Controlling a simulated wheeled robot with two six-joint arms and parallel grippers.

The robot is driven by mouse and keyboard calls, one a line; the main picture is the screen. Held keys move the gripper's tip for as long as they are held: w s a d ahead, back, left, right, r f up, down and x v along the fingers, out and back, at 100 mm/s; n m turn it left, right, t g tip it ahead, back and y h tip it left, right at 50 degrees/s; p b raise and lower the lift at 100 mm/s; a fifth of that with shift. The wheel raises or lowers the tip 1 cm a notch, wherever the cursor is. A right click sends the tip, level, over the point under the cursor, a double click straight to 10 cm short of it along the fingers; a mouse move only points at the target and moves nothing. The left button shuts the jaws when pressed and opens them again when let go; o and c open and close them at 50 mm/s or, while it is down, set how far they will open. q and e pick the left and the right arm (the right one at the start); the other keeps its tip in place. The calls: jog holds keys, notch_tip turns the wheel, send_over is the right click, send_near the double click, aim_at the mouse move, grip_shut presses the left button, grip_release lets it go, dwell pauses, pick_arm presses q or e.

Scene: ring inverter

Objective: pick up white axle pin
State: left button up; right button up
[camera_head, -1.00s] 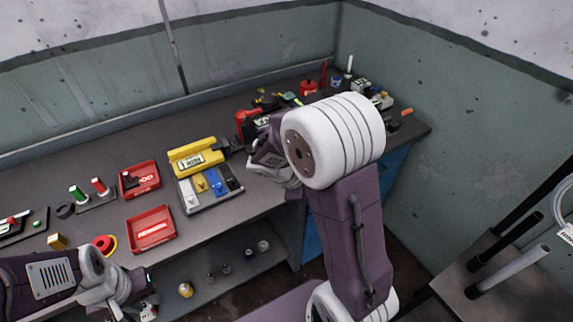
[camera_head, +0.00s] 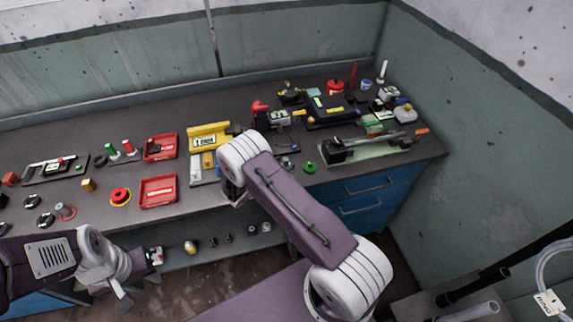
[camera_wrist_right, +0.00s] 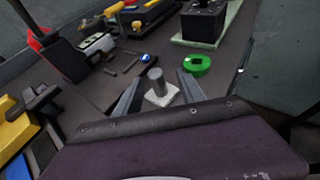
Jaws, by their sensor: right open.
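A grey upright pin on a white square base (camera_wrist_right: 158,92) shows in the right wrist view; it seems to be the white axle pin. My right gripper (camera_wrist_right: 160,84) is open, with one finger on each side of the pin. I cannot tell whether a finger touches it. In the head view my right arm hides its gripper, and I cannot make out the pin for sure. My left gripper (camera_head: 140,278) is at the lower left in front of the bench, too small to tell its jaws.
A green ring (camera_wrist_right: 197,65) lies just beyond the right finger. A small blue-topped part (camera_wrist_right: 146,57) lies beyond the pin. A yellow device (camera_head: 207,137) and red trays (camera_head: 160,204) stand left of my right arm. A black fixture (camera_head: 365,147) stands to the right.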

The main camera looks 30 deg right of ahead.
aim_at(290, 163)
jog(key=shift+w+d+f, duration=0.25)
jog(key=shift+w+d, duration=0.1)
jog(key=shift+d, duration=0.1)
jog(key=p+x, duration=0.1)
jog(key=x, duration=0.3)
jog(key=shift+w, duration=0.15)
jog(key=shift+d+f, duration=0.2)
jog(key=shift+d, duration=0.1)
jog(key=shift+a, duration=0.1)
grip_shut()
jog(key=shift+w+r, duration=0.1)
dwell(0.4)
